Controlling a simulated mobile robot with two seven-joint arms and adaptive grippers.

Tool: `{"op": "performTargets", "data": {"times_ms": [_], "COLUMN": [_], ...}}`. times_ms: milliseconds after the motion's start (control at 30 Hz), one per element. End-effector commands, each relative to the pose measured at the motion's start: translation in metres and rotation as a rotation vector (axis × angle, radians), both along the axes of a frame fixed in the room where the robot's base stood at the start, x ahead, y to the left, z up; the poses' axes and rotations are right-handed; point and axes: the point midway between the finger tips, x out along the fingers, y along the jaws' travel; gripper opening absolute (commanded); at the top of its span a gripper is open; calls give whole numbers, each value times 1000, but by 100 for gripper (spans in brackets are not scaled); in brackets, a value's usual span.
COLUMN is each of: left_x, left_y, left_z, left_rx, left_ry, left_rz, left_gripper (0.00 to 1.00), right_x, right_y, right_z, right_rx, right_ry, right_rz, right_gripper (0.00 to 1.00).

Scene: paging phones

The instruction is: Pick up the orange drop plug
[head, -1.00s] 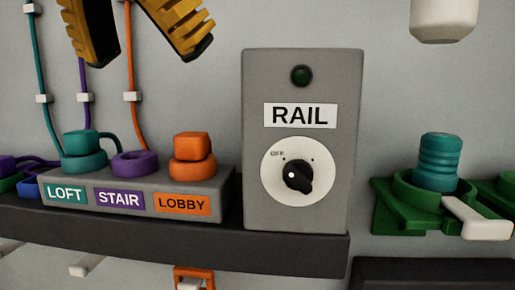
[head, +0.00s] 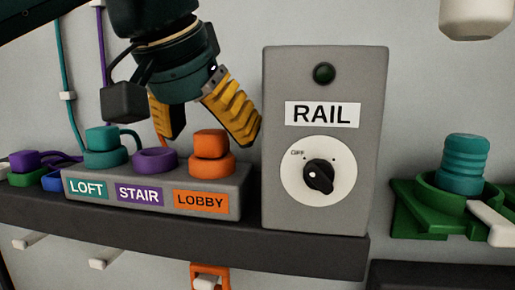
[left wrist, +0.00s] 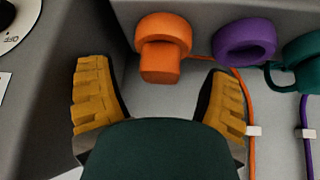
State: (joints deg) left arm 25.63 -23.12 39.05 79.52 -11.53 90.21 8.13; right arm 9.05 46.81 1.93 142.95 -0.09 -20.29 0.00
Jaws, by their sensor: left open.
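The orange drop plug (head: 209,143) is a blocky orange piece seated upright in the orange ring (head: 212,168) above the LOBBY label. In the left wrist view the plug (left wrist: 160,64) shows below its ring (left wrist: 163,27). My left gripper (head: 210,141) is open, with one yellow finger on each side of the plug and behind it in the head view. In the left wrist view both fingers of the gripper (left wrist: 157,72) stand apart from the plug, with visible gaps. My right gripper is not in view.
The grey RAIL box (head: 325,190) stands close on the right of the plug. The purple ring (head: 155,160) and the teal plug (head: 103,138) sit to its left on the same grey block. An orange cord (left wrist: 246,105) runs near a finger.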

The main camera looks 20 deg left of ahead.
Motion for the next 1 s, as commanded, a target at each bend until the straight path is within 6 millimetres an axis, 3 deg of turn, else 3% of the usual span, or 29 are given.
{"op": "performTargets", "data": {"times_ms": [367, 467, 600, 1000], "left_x": [6, 6, 6, 6], "left_y": [0, 0, 0, 0], "left_z": [-10, -10, -10, -10], "left_rx": [0, 0, 0, 0], "left_ry": [-2, -2, -2, 0], "left_rz": [0, 0, 0, 0], "left_gripper": [79, 51, 2, 0], "right_x": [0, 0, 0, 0], "right_y": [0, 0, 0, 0], "right_z": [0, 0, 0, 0], "right_rx": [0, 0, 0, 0], "right_ry": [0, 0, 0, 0], "right_rz": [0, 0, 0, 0], "right_gripper": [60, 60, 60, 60]}}
